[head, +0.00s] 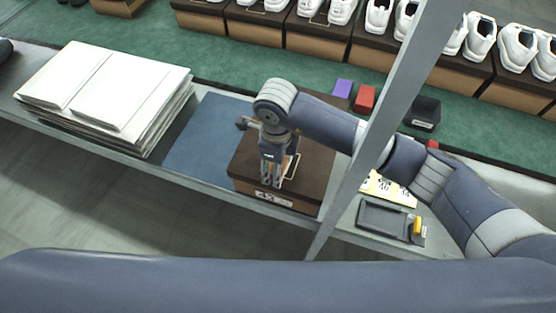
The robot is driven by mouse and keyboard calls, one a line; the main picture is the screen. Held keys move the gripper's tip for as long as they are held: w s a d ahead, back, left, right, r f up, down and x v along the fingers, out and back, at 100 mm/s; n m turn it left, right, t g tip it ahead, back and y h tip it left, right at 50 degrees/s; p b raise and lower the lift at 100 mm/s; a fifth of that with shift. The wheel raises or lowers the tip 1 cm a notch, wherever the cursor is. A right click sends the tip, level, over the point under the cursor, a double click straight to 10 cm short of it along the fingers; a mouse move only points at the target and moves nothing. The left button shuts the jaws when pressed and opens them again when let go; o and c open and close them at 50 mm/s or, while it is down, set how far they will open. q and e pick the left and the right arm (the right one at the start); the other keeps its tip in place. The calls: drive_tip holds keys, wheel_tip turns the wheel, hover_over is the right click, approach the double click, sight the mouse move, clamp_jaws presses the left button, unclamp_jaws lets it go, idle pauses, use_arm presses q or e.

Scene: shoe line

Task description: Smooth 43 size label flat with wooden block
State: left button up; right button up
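My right gripper (270,184), on the arm coming in from the right, points down over the front edge of a dark brown shoe box (314,165). A white label (272,198) with dark print that looks like 43 is on the box's front face, just below the fingertips. I cannot tell whether the fingertips touch the box or label, or how far apart they are. I cannot make out a wooden block; the gripper may hide it. A thin pale outline shows beside the fingers, too small to identify. My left gripper is not in view.
A blue mat (207,138) lies left of the box, beside stacked white sheets (105,92). Behind are a purple block (342,87), red block (365,97) and black holder (424,111). Right are a label sheet (390,189) and dark tray (384,219). A grey post (390,105) crosses the view.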

drive_tip(key=shift+w+d+f+b, duration=0.1)
drive_tip(key=shift+w+d+b, duration=0.3)
drive_tip(key=shift+w+b, duration=0.35)
drive_tip(key=shift+w+d+b, duration=0.2)
drive_tip(key=shift+w+b, duration=0.25)
drive_tip(key=shift+w, duration=0.45)
drive_tip(key=shift+r, duration=0.2)
drive_tip(key=shift+s, duration=0.1)
drive_tip(key=shift+r+p, duration=1.55)
drive_tip(key=shift+r, duration=1.5)
drive_tip(key=shift+r, duration=0.1)
